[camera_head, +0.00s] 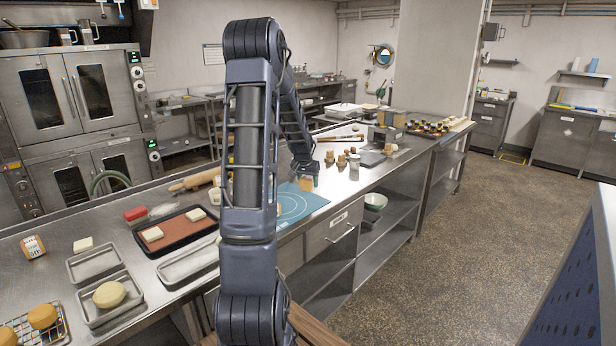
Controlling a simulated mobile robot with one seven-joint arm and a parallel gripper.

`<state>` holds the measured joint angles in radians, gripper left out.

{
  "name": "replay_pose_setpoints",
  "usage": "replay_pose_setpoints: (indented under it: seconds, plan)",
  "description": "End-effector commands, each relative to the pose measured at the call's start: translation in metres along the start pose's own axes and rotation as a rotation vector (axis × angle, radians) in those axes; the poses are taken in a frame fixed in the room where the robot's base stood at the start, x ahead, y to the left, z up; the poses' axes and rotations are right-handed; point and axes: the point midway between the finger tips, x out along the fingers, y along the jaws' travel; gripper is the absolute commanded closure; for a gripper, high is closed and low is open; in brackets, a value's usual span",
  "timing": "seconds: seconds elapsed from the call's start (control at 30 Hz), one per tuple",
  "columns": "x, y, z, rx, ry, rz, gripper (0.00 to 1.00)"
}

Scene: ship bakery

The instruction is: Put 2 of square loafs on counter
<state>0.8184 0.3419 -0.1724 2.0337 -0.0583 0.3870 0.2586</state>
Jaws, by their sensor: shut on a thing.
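My gripper (304,172) is over the steel counter (348,182), near the far edge of a blue mat. It is shut on a small tan, blocky piece (306,184) that looks like a square loaf. The fingers are small and partly hidden, and I cannot tell whether the piece touches the counter. Several small brown pieces, one of them here (341,159), stand on the counter just beyond my gripper. They are too small to identify surely. My arm hides part of the counter and mat.
The blue mat (296,204) lies by the counter's front edge. A rolling pin (194,182), a dark tray (160,243) with pale slabs, and metal trays (94,262) occupy the left side. A rack with round buns (43,317) is nearest. The floor at right is clear.

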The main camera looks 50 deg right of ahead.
Motion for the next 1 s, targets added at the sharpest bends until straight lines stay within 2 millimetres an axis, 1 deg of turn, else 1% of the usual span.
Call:
replay_pose_setpoints:
  seconds: [0.03, 0.3, 0.5, 0.67, 1.0]
  plan:
    - [0.005, 0.000, 0.002, 0.000, -0.002, 0.000, 0.76]
    - [0.028, 0.000, 0.012, -0.001, -0.001, 0.000, 0.76]
    - [0.039, 0.000, 0.016, 0.000, 0.000, 0.000, 0.76]
    - [0.043, 0.000, 0.018, 0.000, 0.000, 0.000, 0.76]
    - [0.044, 0.000, 0.018, 0.000, 0.001, 0.000, 0.76]
